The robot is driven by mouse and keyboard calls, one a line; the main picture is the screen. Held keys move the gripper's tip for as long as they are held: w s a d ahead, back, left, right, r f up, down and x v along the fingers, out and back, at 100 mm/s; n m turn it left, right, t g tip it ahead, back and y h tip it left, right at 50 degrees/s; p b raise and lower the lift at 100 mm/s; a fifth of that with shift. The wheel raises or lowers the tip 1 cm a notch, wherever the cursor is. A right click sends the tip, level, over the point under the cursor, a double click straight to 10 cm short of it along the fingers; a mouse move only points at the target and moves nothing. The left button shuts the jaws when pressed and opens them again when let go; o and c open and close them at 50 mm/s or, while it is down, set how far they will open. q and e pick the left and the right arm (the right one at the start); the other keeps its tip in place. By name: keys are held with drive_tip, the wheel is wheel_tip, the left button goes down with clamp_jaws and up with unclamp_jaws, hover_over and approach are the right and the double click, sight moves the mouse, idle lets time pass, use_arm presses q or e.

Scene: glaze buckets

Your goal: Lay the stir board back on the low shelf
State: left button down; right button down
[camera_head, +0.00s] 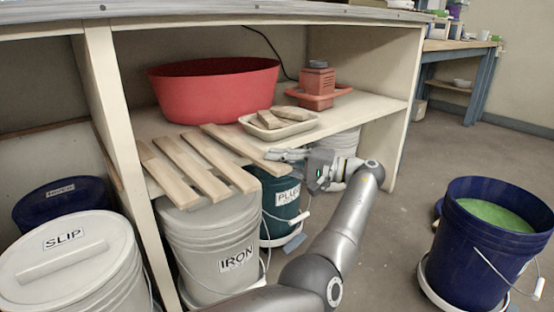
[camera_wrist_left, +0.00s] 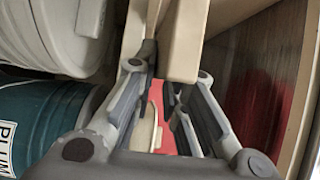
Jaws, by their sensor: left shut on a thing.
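The stir board (camera_head: 238,146) is a long pale wooden slat. It lies at a slant over the low shelf (camera_head: 362,108), with its near end at the shelf's front edge. My left gripper (camera_head: 276,157) is at that near end and shut on the board. In the left wrist view the board (camera_wrist_left: 187,38) runs away from between the fingers of the left gripper (camera_wrist_left: 168,82). I cannot tell whether the board's whole underside touches the shelf. My right gripper is not in view.
Several similar slats (camera_head: 190,170) lie left of the board, overhanging the shelf front. A red basin (camera_head: 215,90), a tray (camera_head: 292,131) of wood pieces and an orange-red device (camera_head: 318,85) stand on the shelf. The IRON bucket (camera_head: 205,245) and teal bucket (camera_head: 280,200) stand below.

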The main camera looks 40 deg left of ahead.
use_arm(q)
drive_tip(key=shift+f+b, duration=0.3)
drive_tip(key=shift+f, duration=0.3)
idle(0.4)
drive_tip(key=c, duration=1.4)
unclamp_jaws()
drive_tip(key=shift+f, duration=0.1)
